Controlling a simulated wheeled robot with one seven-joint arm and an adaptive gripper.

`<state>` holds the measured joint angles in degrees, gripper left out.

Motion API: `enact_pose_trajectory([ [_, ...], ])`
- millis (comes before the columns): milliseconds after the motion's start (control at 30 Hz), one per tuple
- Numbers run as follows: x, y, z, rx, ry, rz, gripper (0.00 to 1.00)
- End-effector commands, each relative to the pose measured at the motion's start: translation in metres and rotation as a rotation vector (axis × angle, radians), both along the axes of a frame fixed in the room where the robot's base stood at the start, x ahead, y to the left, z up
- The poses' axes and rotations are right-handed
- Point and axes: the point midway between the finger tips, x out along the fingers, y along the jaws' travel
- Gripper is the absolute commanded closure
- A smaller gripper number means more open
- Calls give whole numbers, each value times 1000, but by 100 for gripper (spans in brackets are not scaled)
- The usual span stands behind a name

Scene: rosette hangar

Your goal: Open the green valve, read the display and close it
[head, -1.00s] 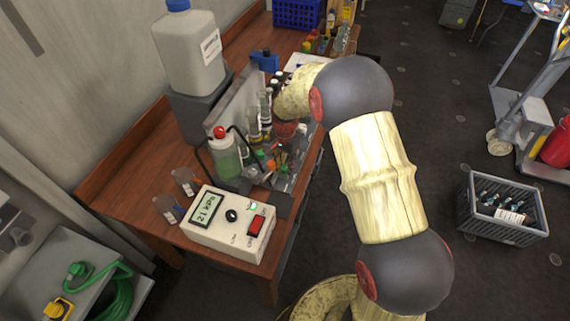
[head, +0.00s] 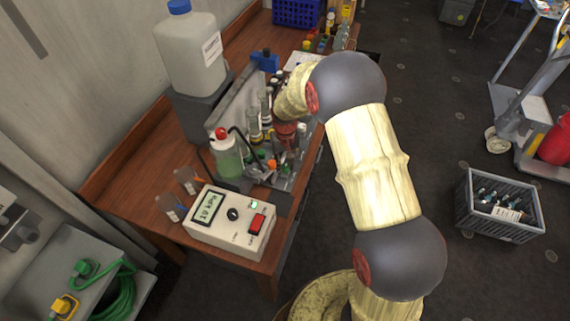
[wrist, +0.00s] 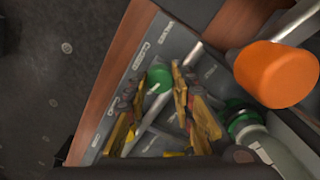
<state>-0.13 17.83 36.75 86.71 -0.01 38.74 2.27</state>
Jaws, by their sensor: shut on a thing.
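The green valve's round green knob (wrist: 158,78) shows in the wrist view on a grey panel marked VALVES and CLOSED. My gripper (wrist: 158,95) has its yellowish fingers on either side of the knob and its metal lever, shut on it. Part of the contact is hidden by the fingers. In the head view my gripper (head: 286,140) is low over the valve rig, mostly hidden by my wrist. The display (head: 207,207) on the white box (head: 230,224) appears to read 19 kPa. A small green light shows on the box, by a red switch.
An orange knob (wrist: 277,73) stands close to my gripper's right. A bottle of green liquid (head: 226,155) with a red cap and two beakers (head: 185,181) stand near the box. A large jug (head: 190,52) is behind. A grey crate (head: 499,207) sits on the floor.

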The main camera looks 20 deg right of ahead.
Motion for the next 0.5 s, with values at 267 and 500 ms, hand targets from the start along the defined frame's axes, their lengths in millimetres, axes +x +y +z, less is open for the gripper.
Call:
enact_pose_trajectory([
  [267,2,0,2,0,-4,146,100],
  [500,2,0,1,0,-4,201,100],
])
